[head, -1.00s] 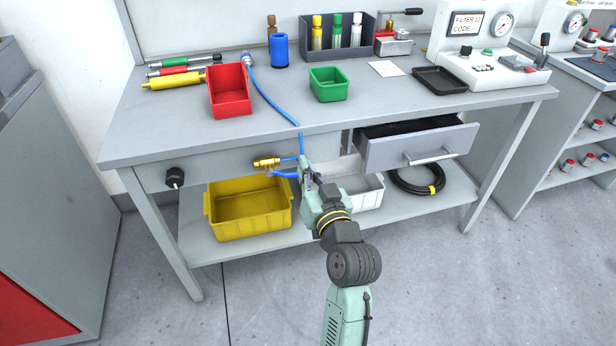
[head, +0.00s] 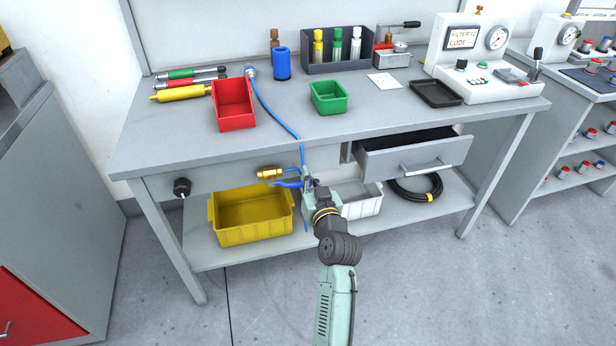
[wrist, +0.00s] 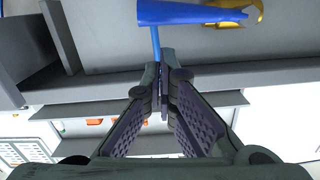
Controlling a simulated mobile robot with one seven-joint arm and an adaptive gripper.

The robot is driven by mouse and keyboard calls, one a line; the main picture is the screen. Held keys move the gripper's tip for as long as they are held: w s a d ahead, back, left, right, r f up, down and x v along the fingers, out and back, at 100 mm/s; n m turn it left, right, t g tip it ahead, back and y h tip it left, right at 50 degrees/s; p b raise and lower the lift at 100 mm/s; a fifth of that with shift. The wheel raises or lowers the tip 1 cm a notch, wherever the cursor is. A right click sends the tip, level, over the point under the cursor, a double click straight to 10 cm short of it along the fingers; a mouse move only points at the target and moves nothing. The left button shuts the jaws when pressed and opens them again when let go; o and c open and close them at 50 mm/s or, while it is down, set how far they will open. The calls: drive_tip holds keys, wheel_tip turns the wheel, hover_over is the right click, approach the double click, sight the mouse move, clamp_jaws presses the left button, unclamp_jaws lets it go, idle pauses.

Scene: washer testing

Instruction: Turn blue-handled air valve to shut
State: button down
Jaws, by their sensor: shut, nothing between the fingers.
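The air valve has a brass body (head: 271,173) below the bench's front edge, with a blue handle (head: 288,184) reaching right from it. In the wrist view the blue handle (wrist: 190,13) lies crosswise along the top, with part of the brass body (wrist: 245,8) to its right. My gripper (head: 306,178) is just right of the handle's free end in the head view. In the wrist view my gripper (wrist: 160,75) is shut and empty, its fingertips just below the handle in the picture. I cannot tell whether they touch it.
A blue hose (head: 277,111) runs over the bench edge towards the valve. An open drawer (head: 415,156) juts out right of my gripper. A yellow bin (head: 250,235) and a white bin (head: 362,206) stand on the lower shelf. The floor in front is clear.

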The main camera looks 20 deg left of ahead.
drive_tip(key=shift+a+f, duration=0.15)
drive_tip(key=shift+f, duration=0.45)
drive_tip(key=shift+f, duration=0.1)
drive_tip(key=shift+w+f+m, duration=0.1)
drive_tip(key=shift+f+m, duration=0.1)
drive_tip(key=shift+m, duration=0.1)
drive_tip(key=shift+f+b, duration=0.2)
drive_tip(key=shift+b, duration=0.15)
drive_tip(key=s+a+f+m+b, duration=0.1)
drive_tip(key=a+f+m, duration=0.1)
drive_tip(key=f+m, duration=0.3)
drive_tip(key=s+a+f+m+y+b, duration=0.1)
drive_tip(key=f+m, duration=0.4)
drive_tip(key=m, duration=0.5)
drive_tip(key=shift+s+a+f+m+b, duration=0.3)
drive_tip(key=shift+s+a+b, duration=0.1)
drive_tip(key=shift+s+a, duration=0.15)
drive_tip(key=shift+a, duration=0.1)
